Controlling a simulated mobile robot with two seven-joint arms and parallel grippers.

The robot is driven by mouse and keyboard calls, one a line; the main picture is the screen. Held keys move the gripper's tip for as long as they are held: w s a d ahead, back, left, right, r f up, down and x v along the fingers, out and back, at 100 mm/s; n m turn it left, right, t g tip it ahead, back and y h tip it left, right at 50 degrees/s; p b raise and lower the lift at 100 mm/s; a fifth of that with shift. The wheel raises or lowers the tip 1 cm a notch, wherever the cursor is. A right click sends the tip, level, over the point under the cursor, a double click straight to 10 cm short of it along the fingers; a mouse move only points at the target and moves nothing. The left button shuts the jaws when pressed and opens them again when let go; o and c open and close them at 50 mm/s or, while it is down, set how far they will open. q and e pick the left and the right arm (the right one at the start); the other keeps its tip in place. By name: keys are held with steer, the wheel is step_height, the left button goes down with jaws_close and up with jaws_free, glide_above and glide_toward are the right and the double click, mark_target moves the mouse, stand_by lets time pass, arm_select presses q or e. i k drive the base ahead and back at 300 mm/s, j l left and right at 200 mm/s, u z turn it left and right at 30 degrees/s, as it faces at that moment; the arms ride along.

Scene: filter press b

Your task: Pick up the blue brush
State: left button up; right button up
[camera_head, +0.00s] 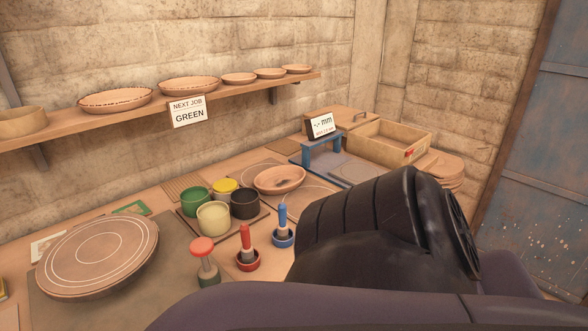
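The blue brush (282,216) stands upright in the head view, near the middle of the work table, with its blue handle end up. A large black link of my own arm fills the lower right, close to the right of the blue brush in the picture. Neither gripper shows, so I cannot see where they are relative to the brush. The table behind the black link is hidden.
Several paint pots (213,218) stand left of the brushes, with a clay dish (280,180) behind. A coral-topped tool (204,255) and a round turntable (99,256) are further left. A wooden box (386,145) and a blue stand (321,153) are at the back.

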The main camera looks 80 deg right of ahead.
mark_target(282, 228)
steer(key=z, duration=2.35)
